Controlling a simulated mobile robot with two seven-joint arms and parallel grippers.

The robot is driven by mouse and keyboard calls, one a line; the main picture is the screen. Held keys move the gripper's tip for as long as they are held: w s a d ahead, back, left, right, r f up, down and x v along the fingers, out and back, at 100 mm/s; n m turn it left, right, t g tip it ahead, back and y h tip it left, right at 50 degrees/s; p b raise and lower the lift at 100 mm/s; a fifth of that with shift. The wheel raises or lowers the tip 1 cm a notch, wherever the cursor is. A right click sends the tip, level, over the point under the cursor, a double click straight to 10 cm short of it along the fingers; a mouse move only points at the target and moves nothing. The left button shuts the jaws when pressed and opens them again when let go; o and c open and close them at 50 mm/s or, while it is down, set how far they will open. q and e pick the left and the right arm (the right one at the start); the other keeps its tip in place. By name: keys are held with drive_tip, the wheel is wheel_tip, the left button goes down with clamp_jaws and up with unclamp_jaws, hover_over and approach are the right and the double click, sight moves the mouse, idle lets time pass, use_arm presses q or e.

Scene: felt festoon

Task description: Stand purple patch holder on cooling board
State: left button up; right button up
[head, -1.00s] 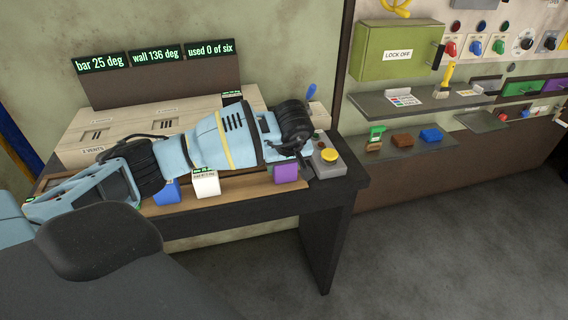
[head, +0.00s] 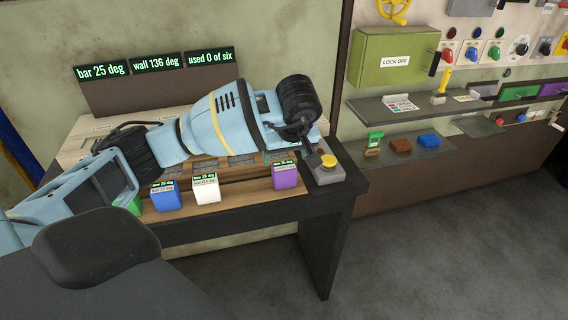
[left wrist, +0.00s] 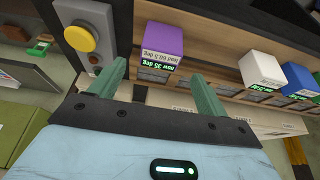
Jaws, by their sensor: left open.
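The purple patch holder (head: 286,176) stands at the right end of a row of holders on the wooden bench-top strip. It also shows in the left wrist view (left wrist: 163,42), with a small lit label on its face. My left gripper (left wrist: 157,76) is open and empty. Its green fingertips point toward the purple holder, which lies beyond them, apart from them. In the head view the arm partly hides the gripper (head: 306,145). Slatted wood with dark patches (head: 240,159) lies behind the holders; I cannot tell which wooden surface is the cooling board. My right gripper is out of view.
White (head: 206,188), blue (head: 166,196) and green (head: 128,206) holders stand left of the purple one. A grey box with a yellow button (head: 328,161) sits close on its right. A display panel (head: 160,85) stands behind. The strip between white and purple is clear.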

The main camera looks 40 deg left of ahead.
use_arm(q)
drive_tip(key=v, duration=0.3)
drive_tip(key=shift+s+d+r, duration=0.1)
drive_tip(key=shift+r, duration=0.15)
drive_tip(key=shift+f, duration=0.1)
